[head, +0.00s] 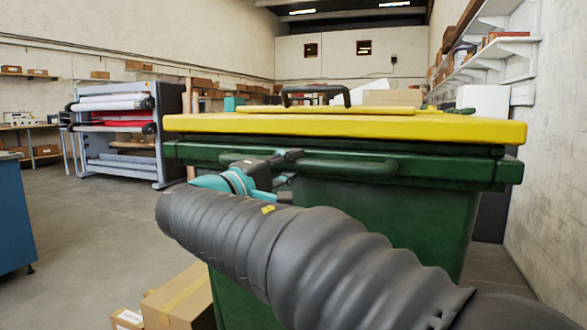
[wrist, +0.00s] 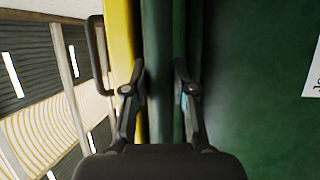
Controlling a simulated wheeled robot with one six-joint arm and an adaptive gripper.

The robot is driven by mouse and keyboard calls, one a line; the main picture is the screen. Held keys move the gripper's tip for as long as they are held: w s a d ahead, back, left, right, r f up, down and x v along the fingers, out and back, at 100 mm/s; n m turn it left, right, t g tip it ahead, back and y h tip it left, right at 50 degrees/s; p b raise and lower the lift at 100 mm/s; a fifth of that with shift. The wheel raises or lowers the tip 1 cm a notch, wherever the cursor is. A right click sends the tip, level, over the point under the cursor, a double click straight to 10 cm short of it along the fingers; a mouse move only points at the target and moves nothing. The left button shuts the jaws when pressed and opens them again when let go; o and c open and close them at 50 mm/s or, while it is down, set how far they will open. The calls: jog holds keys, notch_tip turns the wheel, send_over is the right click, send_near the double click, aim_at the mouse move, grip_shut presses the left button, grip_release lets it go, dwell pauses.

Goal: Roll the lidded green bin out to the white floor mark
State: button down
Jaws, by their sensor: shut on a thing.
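The green bin (head: 380,215) with a yellow lid (head: 345,126) stands upright close in front of me in the head view. The lid is down and has a dark handle (head: 316,94) on top. A green bar handle (head: 350,166) runs along the bin's near side under the lid. My gripper (head: 290,168) is at the left part of this bar. In the wrist view, the fingers of my gripper (wrist: 160,80) stand on either side of the green bar (wrist: 157,50), shut on it. The white floor mark does not show in either view.
Cardboard boxes (head: 180,300) lie on the floor at the bin's lower left. A blue cabinet (head: 14,215) stands at the left edge. The roll laminator (head: 125,130) is behind on the left. A wall with shelves (head: 490,55) is close on the right. Open floor (head: 95,210) lies at left.

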jog(key=shift+s+a, duration=0.25)
jog(key=shift+s, duration=0.3)
jog(key=c, duration=0.9)
grip_release()
jog(key=shift+w+d, duration=0.15)
jog(key=shift+w, duration=0.05)
jog(key=v, duration=1.2)
jog(key=shift+f, duration=0.1)
